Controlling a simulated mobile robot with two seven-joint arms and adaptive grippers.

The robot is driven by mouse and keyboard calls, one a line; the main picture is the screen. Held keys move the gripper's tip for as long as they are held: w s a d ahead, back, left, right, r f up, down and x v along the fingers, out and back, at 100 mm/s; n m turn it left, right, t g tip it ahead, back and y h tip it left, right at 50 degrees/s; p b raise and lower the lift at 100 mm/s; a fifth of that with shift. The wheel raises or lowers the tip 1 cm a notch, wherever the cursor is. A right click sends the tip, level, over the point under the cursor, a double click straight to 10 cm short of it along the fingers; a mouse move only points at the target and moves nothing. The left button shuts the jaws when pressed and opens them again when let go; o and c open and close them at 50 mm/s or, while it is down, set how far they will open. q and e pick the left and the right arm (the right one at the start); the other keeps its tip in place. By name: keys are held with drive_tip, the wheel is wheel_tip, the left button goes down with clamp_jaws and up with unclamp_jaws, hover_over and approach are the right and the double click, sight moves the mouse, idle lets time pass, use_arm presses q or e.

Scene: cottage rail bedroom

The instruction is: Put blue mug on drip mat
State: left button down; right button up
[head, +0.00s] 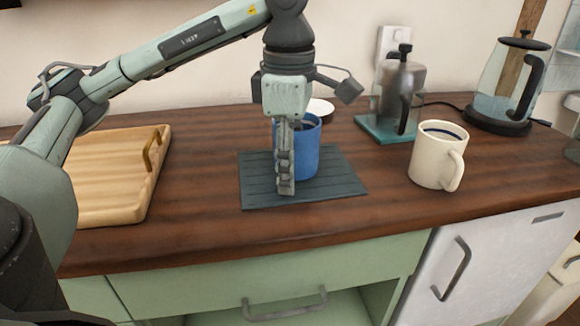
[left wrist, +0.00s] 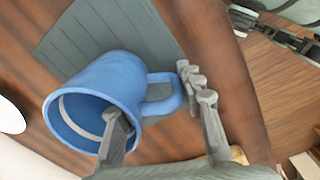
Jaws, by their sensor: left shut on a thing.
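The blue mug (head: 308,150) is upright on or just above the dark slatted drip mat (head: 345,183); the head view does not show clearly whether its base touches. My left gripper (head: 284,180) points straight down at the mug's near left side and partly covers it. In the left wrist view, the blue mug (left wrist: 105,95) shows its open rim and its handle. One finger of my left gripper (left wrist: 158,125) reaches inside the rim, and the other is outside by the handle. The drip mat (left wrist: 90,35) shows beyond the mug.
A cream mug (head: 436,160) stands right of the mat. A French press (head: 398,95) on a teal mat (head: 372,127) and a glass kettle (head: 508,85) stand behind. A wooden tray (head: 100,195) lies left. A small white dish (head: 320,106) is behind the blue mug.

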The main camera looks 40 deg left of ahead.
use_arm(q)
drive_tip(key=shift+f, duration=0.1)
use_arm(e)
drive_tip(key=shift+w+r, duration=0.1)
drive_tip(key=shift+r, duration=0.05)
use_arm(q)
drive_tip(key=c, duration=1.2)
unclamp_jaws()
drive_tip(key=shift+o, duration=1.1)
use_arm(e)
drive_tip(key=shift+r, duration=0.2)
drive_tip(key=shift+r, duration=0.1)
use_arm(q)
drive_tip(key=shift+r, duration=0.35)
wheel_tip(320, 180, up, 3)
drive_tip(key=shift+d+r, duration=0.1)
wheel_tip(320, 180, up, 6)
drive_tip(key=p, duration=0.2)
drive_tip(key=shift+s+p, duration=0.1)
drive_tip(key=shift+p, duration=0.3)
drive_tip(key=shift+r, duration=0.25)
drive_tip(key=shift+s+r, duration=0.1)
drive_tip(key=shift+r, duration=0.85)
use_arm(e)
drive_tip(key=s+d+f, duration=0.1)
drive_tip(key=s+f, duration=0.2)
drive_tip(key=f, duration=0.5)
drive_tip(key=shift+s+f+g, duration=0.25)
drive_tip(key=shift+s+g, duration=0.15)
